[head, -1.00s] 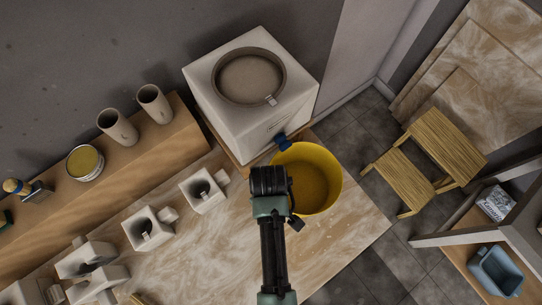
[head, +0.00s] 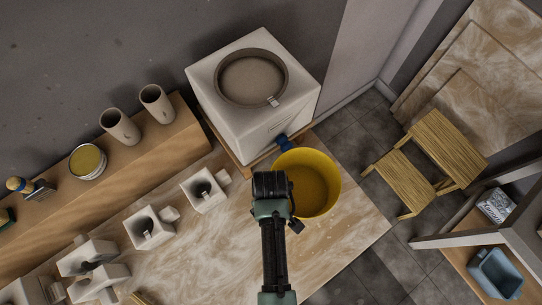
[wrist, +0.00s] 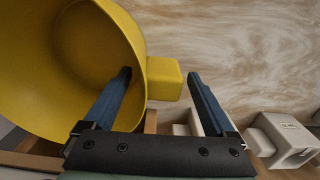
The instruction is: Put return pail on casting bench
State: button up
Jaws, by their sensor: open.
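The yellow return pail (head: 318,184) is at the right end of the marbled casting bench (head: 349,229), just in front of the white box's blue tap. It looks upright, but its base is hidden, so its contact with the bench cannot be seen. My gripper (head: 284,194) is at the pail's left side in the head view. In the wrist view my gripper (wrist: 158,76) is open. Its fingers are on either side of the pail's block-like yellow handle (wrist: 164,79), with gaps showing. The left finger overlaps the opening of the pail (wrist: 45,75).
The white box (head: 240,118) with a round basin stands behind the pail, its blue tap (head: 284,143) close to the rim. Several white moulds (head: 204,190) stand to the left on the bench. A wooden stool (head: 405,183) is on the floor at right. The front right bench corner is clear.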

notch_tip(320, 180, up, 10)
jog(key=shift+r, duration=0.85)
